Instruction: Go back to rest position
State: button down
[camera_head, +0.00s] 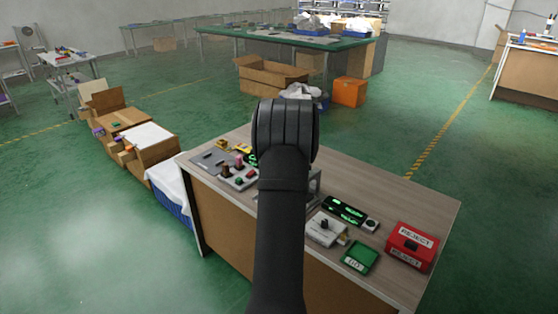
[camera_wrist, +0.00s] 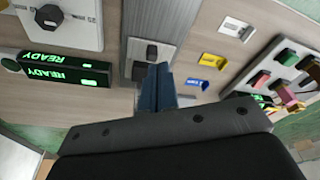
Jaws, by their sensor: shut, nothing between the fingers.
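My gripper (camera_wrist: 158,88) is shut and empty in the wrist view, its blue fingers pressed together. The fingertips show just below a black knob (camera_wrist: 152,53) on a light plate set on a grey fixture (camera_wrist: 150,25). I cannot tell whether they touch it. In the head view my dark arm stands in front of the table and hides the gripper and most of that fixture. A white box with a black knob (camera_head: 324,226) stands to the right of my arm; it also shows at the upper left of the wrist view (camera_wrist: 85,22).
A green-lit READY display (camera_head: 344,210), a green tray (camera_head: 360,257) and a red REJECT box (camera_head: 411,246) are on the table's right side. A grey button panel (camera_head: 239,177) is on the left. Small yellow (camera_wrist: 212,60) and blue (camera_wrist: 197,84) holders lie beside the fixture.

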notch_tip(320, 180, down, 7)
jog(key=shift+f, duration=0.1)
dwell(0.3)
notch_tip(320, 180, up, 7)
notch_tip(320, 180, down, 7)
jog(key=shift+w+d+f, duration=0.1)
jog(key=shift+d, duration=0.05)
jog(key=shift+a, duration=0.2)
jog(key=shift+s+a, duration=2.5)
jog(key=shift+s, duration=0.1)
